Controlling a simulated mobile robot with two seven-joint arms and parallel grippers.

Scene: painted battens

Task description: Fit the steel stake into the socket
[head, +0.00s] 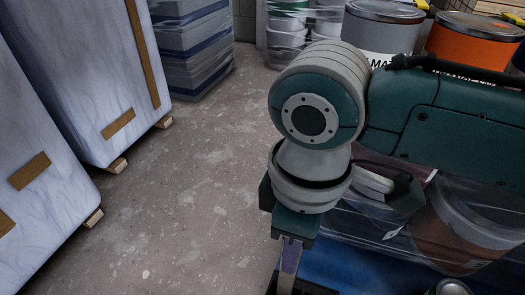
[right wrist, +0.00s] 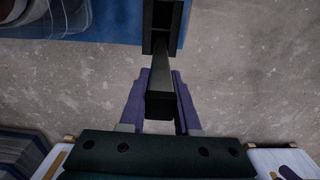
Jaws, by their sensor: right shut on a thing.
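My right gripper (head: 289,262) points down at the bottom of the head view. In the right wrist view, its two purple fingers (right wrist: 162,88) are shut on the steel stake (right wrist: 162,70), a dark square bar. The stake's near end face shows between the fingers, and its far part runs up the picture to the socket (right wrist: 148,28). The socket is a dark, straight-sided channel beside a blue surface. The stake's far end lies between the socket's side walls in the picture; I cannot tell how deep it sits. My left gripper is not in view.
A blue surface (head: 365,268) lies below my right arm, with wrapped tubs (head: 455,225) on it. A grey bucket (head: 383,28) and an orange bucket (head: 470,42) stand behind. White wrapped panels (head: 85,70) stand at left. The concrete floor (head: 190,190) between is clear.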

